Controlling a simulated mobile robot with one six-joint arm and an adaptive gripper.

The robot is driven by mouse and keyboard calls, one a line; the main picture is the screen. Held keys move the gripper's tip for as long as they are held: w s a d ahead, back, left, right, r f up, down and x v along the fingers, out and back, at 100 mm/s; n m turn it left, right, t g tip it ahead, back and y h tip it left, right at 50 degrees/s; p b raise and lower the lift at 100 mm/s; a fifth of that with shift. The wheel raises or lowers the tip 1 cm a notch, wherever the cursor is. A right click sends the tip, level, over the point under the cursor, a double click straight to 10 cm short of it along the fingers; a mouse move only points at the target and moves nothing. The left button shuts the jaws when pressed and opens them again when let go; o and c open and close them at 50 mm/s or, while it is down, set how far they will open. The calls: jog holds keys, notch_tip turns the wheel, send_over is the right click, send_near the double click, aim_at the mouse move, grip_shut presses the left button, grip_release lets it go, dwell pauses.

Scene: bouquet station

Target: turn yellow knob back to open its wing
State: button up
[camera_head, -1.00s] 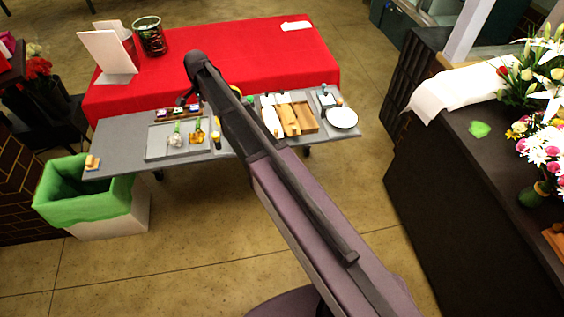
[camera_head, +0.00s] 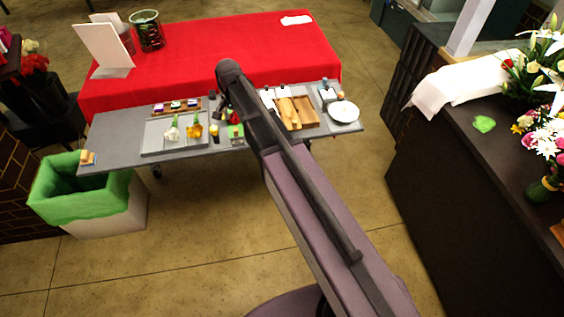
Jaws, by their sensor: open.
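I cannot make out the yellow knob or its wing for certain. A gold-yellow piece (camera_head: 195,131) stands on a grey tray (camera_head: 152,150) on the grey table, and a small dark item with a yellowish top (camera_head: 214,131) stands just right of the tray. My arm crosses the view and covers part of the table. A small dark part of my gripper (camera_head: 213,97) shows beside the arm's far end, above the table's back edge. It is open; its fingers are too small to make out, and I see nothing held.
A red-covered table (camera_head: 180,62) adjoins behind. A green-lined bin (camera_head: 75,205) stands front left, a dark counter (camera_head: 430,170) right. The floor in front is open.

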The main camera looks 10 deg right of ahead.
jog(key=s+d+f+n+b, duration=0.2)
jog(key=s+d+f+b, duration=0.1)
jog(key=s+d, duration=0.3)
jog(key=s+d+f+n+b, duration=0.3)
jog(key=s+d, duration=0.3)
jog(key=s, duration=0.3)
jog(key=shift+s+f+n+b, duration=0.15)
jog(key=shift+f+n+b, duration=0.15)
jog(key=shift+f+b, duration=0.5)
jog(key=shift+s+d, duration=0.1)
jog(key=s+d, duration=0.1)
jog(key=s+d+n, duration=0.1)
jog(key=s, duration=0.1)
jog(key=shift+s, duration=0.1)
